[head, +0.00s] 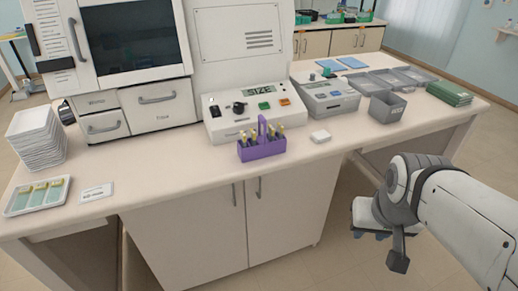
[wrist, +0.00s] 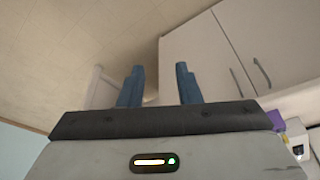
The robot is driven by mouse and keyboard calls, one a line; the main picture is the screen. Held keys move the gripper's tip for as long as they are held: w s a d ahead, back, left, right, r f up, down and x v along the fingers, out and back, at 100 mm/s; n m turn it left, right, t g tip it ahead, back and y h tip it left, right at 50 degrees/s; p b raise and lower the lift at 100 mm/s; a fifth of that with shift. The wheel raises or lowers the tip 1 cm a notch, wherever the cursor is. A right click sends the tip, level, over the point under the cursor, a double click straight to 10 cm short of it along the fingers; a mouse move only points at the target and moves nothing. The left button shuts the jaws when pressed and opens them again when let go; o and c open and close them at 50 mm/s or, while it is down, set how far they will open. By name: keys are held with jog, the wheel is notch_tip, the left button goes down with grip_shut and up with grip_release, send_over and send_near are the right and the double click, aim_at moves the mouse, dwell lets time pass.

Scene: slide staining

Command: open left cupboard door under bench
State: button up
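The cupboard under the bench has two closed pale doors. The left door (head: 185,230) has a vertical handle (head: 234,194) near its inner edge. The right door (head: 285,220) has its handle (head: 258,187) beside the central seam. My gripper (head: 371,235) is to the right of the cupboard, below bench-top height and apart from both doors. In the wrist view, my gripper's blue fingers (wrist: 159,85) are spread with nothing between them. That view looks upside down, with the two doors and their handles to the right of the fingers.
The bench top (head: 190,175) overhangs the cupboard. A purple rack (head: 262,148) stands near its front edge, with a slide tray (head: 38,196) at the left and a grey bin (head: 387,107) at the right. The floor (head: 345,265) beside the cupboard looks clear.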

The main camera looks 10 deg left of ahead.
jog(key=w+a+f+n+t+b, duration=0.2)
jog(key=w+a+f+t+b, duration=0.15)
jog(key=w+f+b, duration=0.45)
jog(key=n+t+y+b, duration=0.65)
jog(key=y+b, duration=0.55)
jog(key=b, duration=0.2)
send_near(234, 194)
jog(key=w, duration=0.1)
jog(key=x, duration=0.8)
jog(key=shift+s+a+f, duration=0.15)
jog(key=shift+c, duration=0.4)
grip_shut()
